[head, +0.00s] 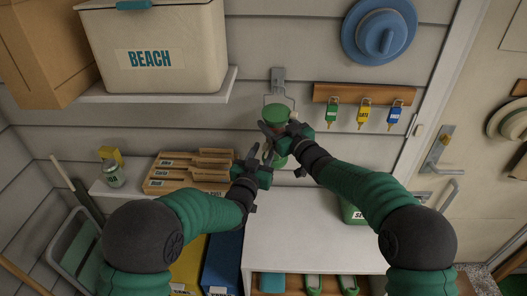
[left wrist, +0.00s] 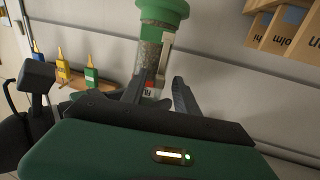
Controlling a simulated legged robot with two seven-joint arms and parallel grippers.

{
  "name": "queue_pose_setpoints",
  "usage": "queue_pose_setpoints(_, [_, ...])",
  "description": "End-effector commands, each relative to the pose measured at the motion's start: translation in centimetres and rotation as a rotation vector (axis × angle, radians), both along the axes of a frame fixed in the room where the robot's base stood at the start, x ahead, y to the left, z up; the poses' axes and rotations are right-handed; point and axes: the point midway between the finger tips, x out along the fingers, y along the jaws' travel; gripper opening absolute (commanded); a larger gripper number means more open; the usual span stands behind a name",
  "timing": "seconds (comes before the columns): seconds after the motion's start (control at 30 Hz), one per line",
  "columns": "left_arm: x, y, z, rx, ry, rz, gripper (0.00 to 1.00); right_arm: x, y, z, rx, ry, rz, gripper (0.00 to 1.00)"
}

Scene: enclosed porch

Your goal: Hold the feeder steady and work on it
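The feeder (head: 278,112) is a clear tube with green ends, hanging from a wire on a wall bracket. Its middle is largely hidden by my grippers in the head view. In the left wrist view, which is upside down, the feeder's tube (left wrist: 152,52) holds seed and carries a red and white label. My left gripper (head: 257,160) is open, its fingers apart on either side of the tube's line; contact is not clear. My right gripper (head: 278,132) is close in front of the feeder's upper part, its fingers apart, with no clear grip on it.
A wooden key rack (head: 345,93) with green, yellow and blue tags is right of the feeder. Wooden trays (head: 188,172) sit on a low shelf at left. A white bench top (head: 300,230) lies below. A BEACH cooler (head: 155,55) stands on the upper shelf.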

Motion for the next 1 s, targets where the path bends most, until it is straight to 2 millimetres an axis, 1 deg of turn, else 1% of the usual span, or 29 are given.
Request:
queue_pose_setpoints(0.1, [0.32, -0.08, -0.04, 0.000, 0.001, 0.000, 0.36, -0.01, -0.03, -0.01, 0.000, 0.000, 0.000, 0.27])
queue_pose_setpoints(0.27, [0.30, -0.07, -0.03, 0.000, 0.001, 0.000, 0.36, -0.01, -0.02, -0.02, 0.000, 0.000, 0.000, 0.27])
queue_pose_setpoints(0.53, [0.29, -0.05, -0.03, 0.000, 0.000, 0.000, 0.01, 0.01, -0.01, -0.02, 0.000, 0.000, 0.000, 0.27])
queue_pose_setpoints(1.0, [0.28, -0.03, -0.02, 0.000, 0.000, 0.000, 0.00, 0.01, -0.04, -0.01, -0.001, -0.001, 0.000, 0.27])
